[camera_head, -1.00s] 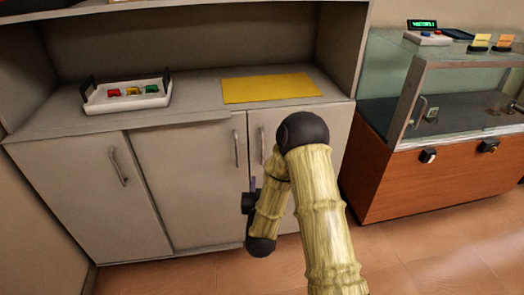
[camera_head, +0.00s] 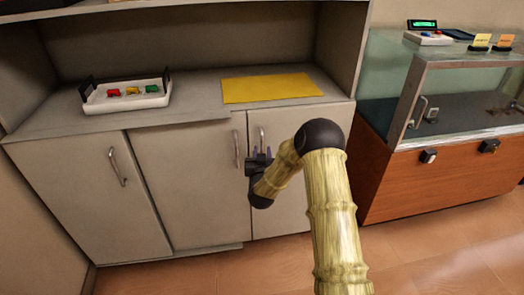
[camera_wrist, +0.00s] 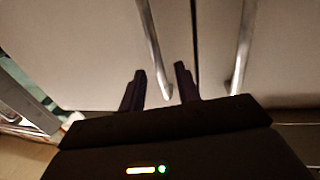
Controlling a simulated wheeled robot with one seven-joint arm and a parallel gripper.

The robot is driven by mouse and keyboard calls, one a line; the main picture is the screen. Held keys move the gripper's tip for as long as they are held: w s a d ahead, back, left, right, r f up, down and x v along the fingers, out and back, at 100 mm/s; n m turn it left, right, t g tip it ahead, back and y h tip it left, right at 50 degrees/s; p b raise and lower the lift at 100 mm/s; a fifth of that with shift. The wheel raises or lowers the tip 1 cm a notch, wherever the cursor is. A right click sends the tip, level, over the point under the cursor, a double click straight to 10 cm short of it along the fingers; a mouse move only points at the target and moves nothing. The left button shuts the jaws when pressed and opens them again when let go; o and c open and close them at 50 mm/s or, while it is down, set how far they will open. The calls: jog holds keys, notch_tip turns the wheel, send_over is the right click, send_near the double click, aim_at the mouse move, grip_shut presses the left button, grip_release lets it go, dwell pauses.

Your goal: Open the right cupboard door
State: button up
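The right cupboard door (camera_head: 292,185) is a pale grey panel, shut, at the right end of the cupboard. Its upright metal handle (camera_head: 262,136) is near its left edge; its lower part is hidden behind my gripper (camera_head: 261,155). In the wrist view, my gripper (camera_wrist: 160,85) has its two dark fingers apart. The right door's handle (camera_wrist: 152,45) shows between the fingers, with its near end close to the right-hand finger. I cannot tell whether they touch. The wrist picture appears turned over compared with the head view.
The middle door's handle (camera_head: 237,148) is close on the left and also shows in the wrist view (camera_wrist: 241,50). A tray (camera_head: 126,97) with small coloured items and a yellow mat (camera_head: 270,88) lie on the countertop. A glass-topped display case (camera_head: 440,130) stands to the right. Floor in front is clear.

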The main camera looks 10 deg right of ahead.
jog(key=shift+w+d, duration=0.15)
jog(key=shift+w, duration=0.75)
jog(key=shift+c, duration=0.4)
grip_shut()
jog(key=shift+s, duration=0.15)
